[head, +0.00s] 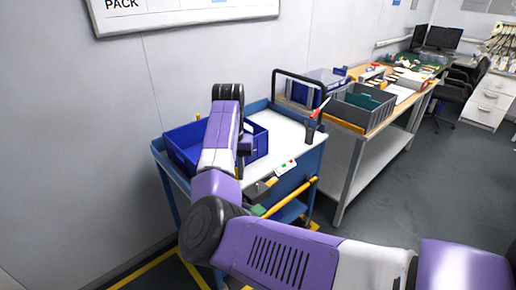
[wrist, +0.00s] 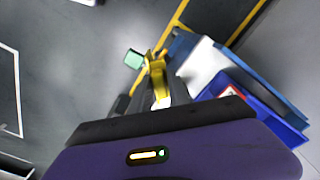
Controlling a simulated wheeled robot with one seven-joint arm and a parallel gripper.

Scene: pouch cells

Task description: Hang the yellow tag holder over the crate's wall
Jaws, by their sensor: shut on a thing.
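The yellow tag holder (wrist: 157,73) is between my gripper's fingers (wrist: 160,88) in the wrist view, with a pale green piece (wrist: 134,59) beside it. My gripper is shut on it. The blue crate (head: 180,155) stands on the cart's white top in the head view, partly hidden behind my arm. The crate also shows at the lower right of the wrist view (wrist: 268,103), apart from the holder. Floor shows behind the holder in the wrist view. In the head view my arm covers much of the hand, and the holder is hard to make out there.
The blue cart (head: 307,160) has a dark hoop handle and a yellow bar (head: 298,194). A dark cup with a red-handled tool (head: 312,130) stands at its right end. A workbench with a grey bin (head: 360,107) is beyond. The white top right of the crate is mostly clear.

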